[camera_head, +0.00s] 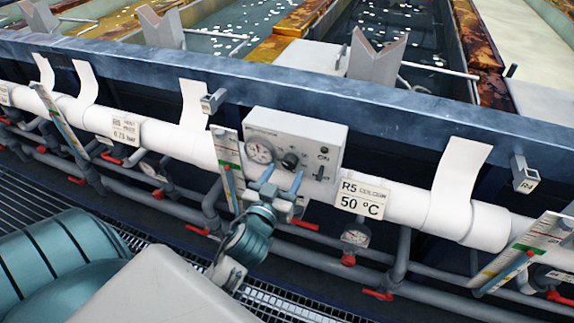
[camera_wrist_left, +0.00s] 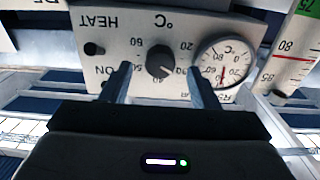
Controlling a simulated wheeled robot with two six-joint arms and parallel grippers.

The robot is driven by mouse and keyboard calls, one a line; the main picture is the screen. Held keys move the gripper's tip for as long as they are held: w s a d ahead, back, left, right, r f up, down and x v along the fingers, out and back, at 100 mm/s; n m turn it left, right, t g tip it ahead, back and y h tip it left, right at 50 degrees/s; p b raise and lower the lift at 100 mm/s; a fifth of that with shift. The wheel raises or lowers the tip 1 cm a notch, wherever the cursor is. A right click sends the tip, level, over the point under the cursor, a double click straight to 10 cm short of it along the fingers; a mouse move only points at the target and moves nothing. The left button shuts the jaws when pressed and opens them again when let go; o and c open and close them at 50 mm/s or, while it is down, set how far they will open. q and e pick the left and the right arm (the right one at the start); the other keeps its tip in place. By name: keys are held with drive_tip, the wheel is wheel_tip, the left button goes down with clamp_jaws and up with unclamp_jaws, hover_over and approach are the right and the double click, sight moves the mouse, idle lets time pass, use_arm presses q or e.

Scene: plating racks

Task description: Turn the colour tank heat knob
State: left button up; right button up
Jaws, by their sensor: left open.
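The heat control box (camera_head: 295,135) is pale grey and is fixed at the white pipe. Its round black heat knob (camera_head: 290,160) sits mid-panel. In the left wrist view the panel is upside down, and the knob (camera_wrist_left: 160,62) has a numbered °C scale around it. My left gripper (camera_head: 282,178) is open in front of the panel, just below the knob in the head view. In the wrist view its two fingers (camera_wrist_left: 159,70) stand either side of the knob, with gaps showing. I cannot tell where the knob points. My right gripper is not in view.
A dial gauge (camera_head: 260,151) and a small black toggle (camera_wrist_left: 94,49) flank the knob. A sign (camera_head: 362,197) reads R5 colour 50 °C. A thermometer strip (camera_head: 229,165) hangs left of the box. Pipes with red valve handles (camera_head: 377,295) run below; tanks (camera_head: 385,50) lie behind the blue rail.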

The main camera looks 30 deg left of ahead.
sight(290, 162)
use_arm(q)
drive_tip(key=shift+x, duration=1.4)
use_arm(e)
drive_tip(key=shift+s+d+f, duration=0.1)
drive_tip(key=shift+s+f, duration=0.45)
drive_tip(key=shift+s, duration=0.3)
use_arm(q)
drive_tip(key=shift+c, duration=0.4)
drive_tip(key=c, duration=0.9)
